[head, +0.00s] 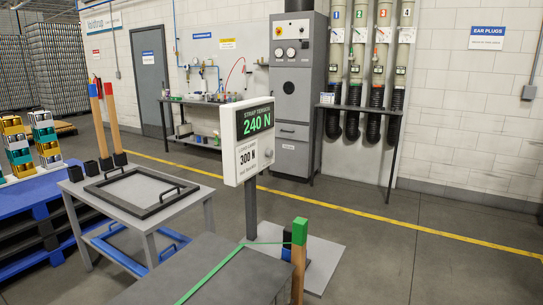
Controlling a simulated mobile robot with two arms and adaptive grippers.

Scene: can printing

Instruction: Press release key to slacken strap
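A white display box (249,140) on a grey post reads "STRAP TENSION 240 N" in green, with "300 N" printed below it. A green strap (212,274) runs across a dark grey flat top (190,283) at the bottom to a wooden post (298,272) with a green cap. A small black and blue part (287,247) sits just behind this post; I cannot tell what it is. I cannot make out a release key. Neither of my grippers shows in the head view.
A grey table (200,190) at left holds a black frame (144,189) with handles and two wooden posts (112,120) in black holders. Blue pallets (35,205) stand far left. A workbench (196,101) and grey cabinet (293,100) line the back wall. Floor at right is clear.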

